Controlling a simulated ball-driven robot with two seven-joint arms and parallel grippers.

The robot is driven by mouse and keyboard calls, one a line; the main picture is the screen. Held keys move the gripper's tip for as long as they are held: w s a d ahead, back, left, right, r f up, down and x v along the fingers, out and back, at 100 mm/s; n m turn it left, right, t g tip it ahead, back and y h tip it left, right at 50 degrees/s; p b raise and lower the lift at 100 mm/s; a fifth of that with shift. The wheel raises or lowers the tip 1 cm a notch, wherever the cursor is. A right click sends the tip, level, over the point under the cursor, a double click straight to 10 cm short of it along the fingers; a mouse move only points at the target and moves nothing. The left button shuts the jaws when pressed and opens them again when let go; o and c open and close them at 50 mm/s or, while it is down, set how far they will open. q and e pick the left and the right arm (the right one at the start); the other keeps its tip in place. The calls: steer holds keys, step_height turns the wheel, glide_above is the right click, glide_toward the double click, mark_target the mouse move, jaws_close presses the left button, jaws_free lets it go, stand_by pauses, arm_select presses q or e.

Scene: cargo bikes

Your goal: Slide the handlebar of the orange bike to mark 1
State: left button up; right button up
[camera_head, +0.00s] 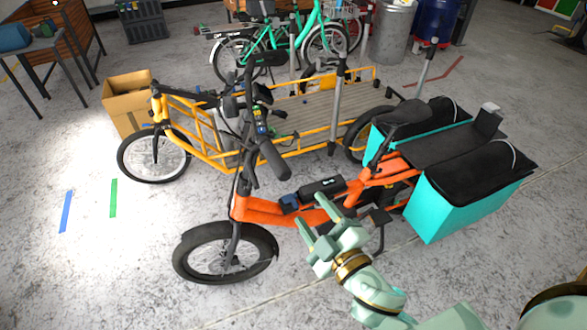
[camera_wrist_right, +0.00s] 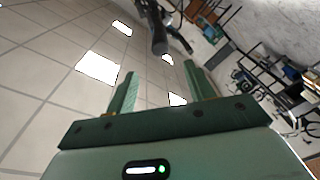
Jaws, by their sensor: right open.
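The orange bike (camera_head: 270,211) stands upright in the middle of the head view, front wheel toward lower left. Its dark handlebar (camera_head: 272,159) ends in a thick black grip. Small coloured patches (camera_head: 261,128) show on the bar behind the grip; I cannot read a mark 1 there. My right gripper (camera_head: 311,213) is open and empty, apart from the handlebar, in front of the orange frame and lower in the picture than the grip. In the right wrist view a dark handlebar end (camera_wrist_right: 159,43) shows beyond the open fingers (camera_wrist_right: 160,78). My left gripper is not in view.
A yellow cargo bike (camera_head: 210,150) stands close behind the orange bike. Turquoise panniers (camera_head: 452,207) hang at the orange bike's rear. A cardboard box (camera_head: 128,100) stands behind left. Blue (camera_head: 66,211) and green (camera_head: 113,198) strips lie on clear floor at left.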

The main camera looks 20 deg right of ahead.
mark_target(277, 163)
steer(key=w, duration=0.5)
steer(key=w+a+p, duration=0.1)
steer(key=w, duration=0.5)
steer(key=w+a, duration=0.1)
steer(key=w, duration=0.4)
steer(key=shift+w+a, duration=0.2)
